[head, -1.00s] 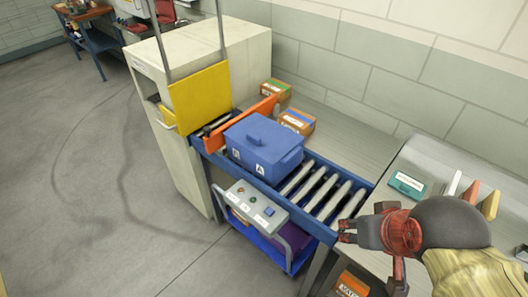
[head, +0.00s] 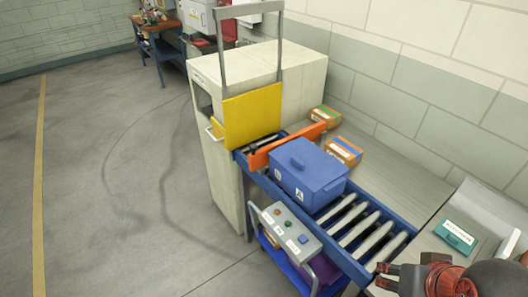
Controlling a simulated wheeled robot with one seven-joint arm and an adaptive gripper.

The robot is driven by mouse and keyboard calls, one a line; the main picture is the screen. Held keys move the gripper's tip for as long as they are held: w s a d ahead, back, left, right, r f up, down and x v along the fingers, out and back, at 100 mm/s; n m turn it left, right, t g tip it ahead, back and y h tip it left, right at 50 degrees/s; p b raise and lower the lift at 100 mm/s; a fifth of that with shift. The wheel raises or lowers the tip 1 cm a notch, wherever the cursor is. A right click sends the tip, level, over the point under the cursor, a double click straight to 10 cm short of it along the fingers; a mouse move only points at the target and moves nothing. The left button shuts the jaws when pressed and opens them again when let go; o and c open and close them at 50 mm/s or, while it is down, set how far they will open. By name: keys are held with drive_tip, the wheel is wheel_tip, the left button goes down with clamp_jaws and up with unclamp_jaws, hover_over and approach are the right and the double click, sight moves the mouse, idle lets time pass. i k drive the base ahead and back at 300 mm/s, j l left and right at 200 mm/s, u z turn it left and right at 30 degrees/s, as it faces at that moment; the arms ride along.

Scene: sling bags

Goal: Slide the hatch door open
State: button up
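The hatch door is a yellow panel (head: 252,118) in an upright grey frame (head: 250,8) on the front of a pale cabinet (head: 312,75). It stands at the head of the roller conveyor, and a small handle (head: 212,130) shows at its left edge. The door covers the lower part of the frame; the upper part of the frame is empty. My gripper (head: 378,276) is at the lower right, far from the door, with its dark fingers apart and nothing seen between them. Part of my arm is cut off by the picture edge.
Cartons (head: 343,152) lie beside the conveyor. The floor at left (head: 120,190) is clear.

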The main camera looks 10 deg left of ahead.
sight(250, 117)
drive_tip(key=i+j+u, duration=0.15)
drive_tip(key=j+u, duration=0.2)
drive_tip(key=i+j+u, duration=0.2)
drive_tip(key=u, duration=0.15)
drive_tip(key=i+j+u, duration=0.2)
drive_tip(key=u, duration=0.15)
